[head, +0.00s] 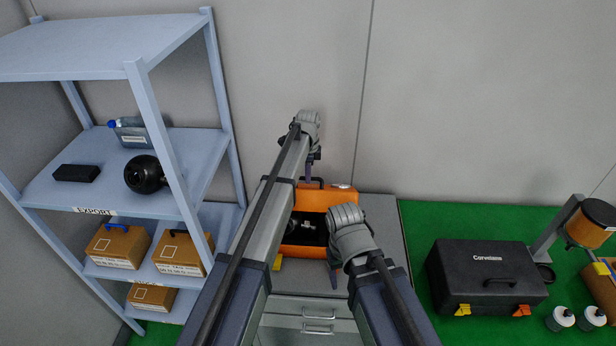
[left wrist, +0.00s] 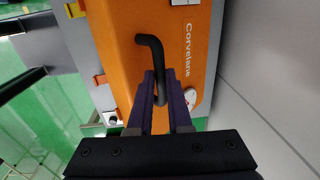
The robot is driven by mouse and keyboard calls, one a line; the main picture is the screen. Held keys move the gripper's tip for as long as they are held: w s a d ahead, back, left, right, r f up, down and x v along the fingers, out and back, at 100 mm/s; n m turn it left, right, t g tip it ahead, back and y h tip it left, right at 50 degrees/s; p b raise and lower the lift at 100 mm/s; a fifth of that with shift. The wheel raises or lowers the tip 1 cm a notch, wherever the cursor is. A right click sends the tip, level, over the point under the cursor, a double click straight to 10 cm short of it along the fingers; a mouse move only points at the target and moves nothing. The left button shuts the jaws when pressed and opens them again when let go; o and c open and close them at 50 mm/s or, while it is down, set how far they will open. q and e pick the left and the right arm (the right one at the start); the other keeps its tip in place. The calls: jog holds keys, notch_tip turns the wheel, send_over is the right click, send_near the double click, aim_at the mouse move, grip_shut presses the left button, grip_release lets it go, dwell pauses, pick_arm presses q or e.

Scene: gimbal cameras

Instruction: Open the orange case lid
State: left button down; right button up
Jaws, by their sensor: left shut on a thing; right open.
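The orange case (head: 345,198) stands on a grey cabinet top, and its lid is raised, showing the dark interior (head: 304,236) with small light items in it. My left gripper (head: 309,174) is above the lid's far edge and is shut on the black handle (left wrist: 153,62). In the left wrist view the gripper fingers (left wrist: 160,92) close around the handle, beside the orange lid (left wrist: 125,45) with lettering on it. My right gripper (head: 335,280) is open and empty at the case's front right; it hides part of the case.
A blue-grey shelf (head: 190,150) with boxes stands at left. The grey wall (head: 450,100) is close behind the case.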

pick_arm(q)
jog(key=shift+w, duration=0.1)
jog(key=c, duration=1.2)
grip_release()
jog(key=shift+f, duration=0.1)
jog(key=o, duration=0.3)
jog(key=shift+w+f, duration=0.15)
jog(key=shift+w, duration=0.1)
jog(key=shift+o, duration=0.3)
jog(key=shift+s, duration=0.25)
jog(key=shift+r+p, duration=0.3)
jog(key=r+p, duration=0.7)
jog(key=shift+s+r, duration=0.3)
